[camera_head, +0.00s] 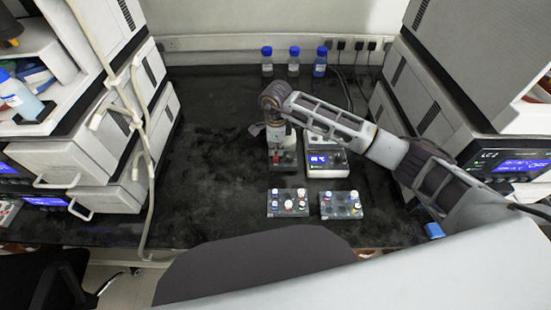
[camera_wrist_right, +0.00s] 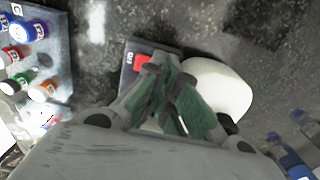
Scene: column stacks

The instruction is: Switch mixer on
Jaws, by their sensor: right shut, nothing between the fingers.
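The mixer (camera_head: 282,163) is a small grey device on the black bench, with its upper part hidden behind my right gripper in the head view. In the right wrist view its dark grey base carries a red switch (camera_wrist_right: 143,62), and a white rounded part (camera_wrist_right: 218,88) lies to the right. My right gripper (camera_wrist_right: 170,72) is shut and empty, its fingertips right beside the red switch and partly over the base. I cannot tell whether they touch it. In the head view the right gripper (camera_head: 276,128) is over the mixer. My left gripper is not in view.
A white device with a blue display (camera_head: 327,162) stands right of the mixer. Two racks of capped vials (camera_head: 288,203) (camera_head: 341,205) are in front. Several blue-capped bottles (camera_head: 293,62) stand behind. Instrument stacks flank both sides; the bench left of the mixer is clear.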

